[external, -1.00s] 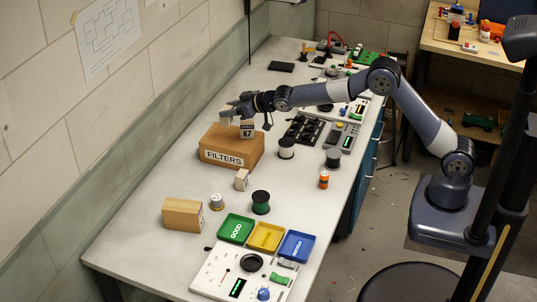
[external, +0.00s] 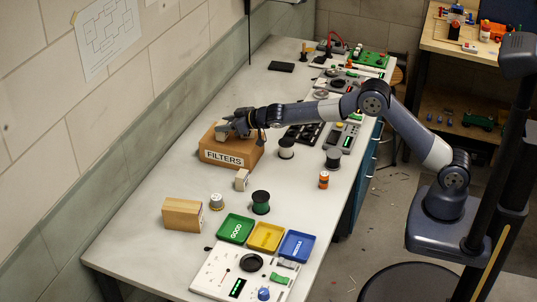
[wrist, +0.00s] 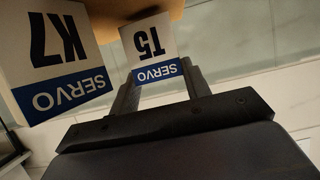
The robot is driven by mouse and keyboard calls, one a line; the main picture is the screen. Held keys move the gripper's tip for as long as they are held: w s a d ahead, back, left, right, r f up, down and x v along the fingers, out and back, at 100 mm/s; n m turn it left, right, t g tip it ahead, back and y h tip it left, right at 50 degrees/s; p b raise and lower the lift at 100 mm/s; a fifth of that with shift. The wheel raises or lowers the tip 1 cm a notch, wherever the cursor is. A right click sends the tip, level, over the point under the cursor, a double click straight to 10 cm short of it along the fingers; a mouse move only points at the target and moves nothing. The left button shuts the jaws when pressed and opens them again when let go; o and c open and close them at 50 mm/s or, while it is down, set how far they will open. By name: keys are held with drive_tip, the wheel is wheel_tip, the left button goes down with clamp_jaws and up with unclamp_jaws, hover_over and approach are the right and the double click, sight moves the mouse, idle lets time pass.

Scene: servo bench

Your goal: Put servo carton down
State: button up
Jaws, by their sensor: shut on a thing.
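The servo carton (wrist: 151,42), white with a blue SERVO band and marked T5, sits between the two fingers of my gripper (wrist: 158,82) in the wrist view. My gripper (external: 231,125) is shut on it, low over the top of the brown FILTERS box (external: 228,160) in the external view. Only a small pale part of the held carton shows there. I cannot tell whether its base touches the box. A second servo carton (wrist: 58,55), marked K7, stands beside it, larger and nearer in the wrist view. In the external view my gripper hides the K7 carton.
A small carton (external: 241,180) stands in front of the FILTERS box. A wooden block (external: 182,215), spools (external: 261,202) and green (external: 236,229), yellow and blue trays stand nearer. The wall runs along the left. Bare bench lies left of the box.

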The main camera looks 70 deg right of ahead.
drive_tip(key=shift+f, duration=0.4)
drive_tip(key=shift+f+b, duration=0.15)
drive_tip(key=shift+b, duration=0.15)
drive_tip(key=o, duration=1.1)
drive_tip(key=shift+c, duration=0.2)
drive_tip(key=shift+r+p, duration=0.25)
drive_tip(key=shift+p, duration=0.05)
drive_tip(key=shift+s+b, duration=0.45)
drive_tip(key=shift+b, duration=0.15)
drive_tip(key=b+v, duration=0.5)
drive_tip(key=v, duration=0.6)
drive_tip(key=shift+r, duration=0.2)
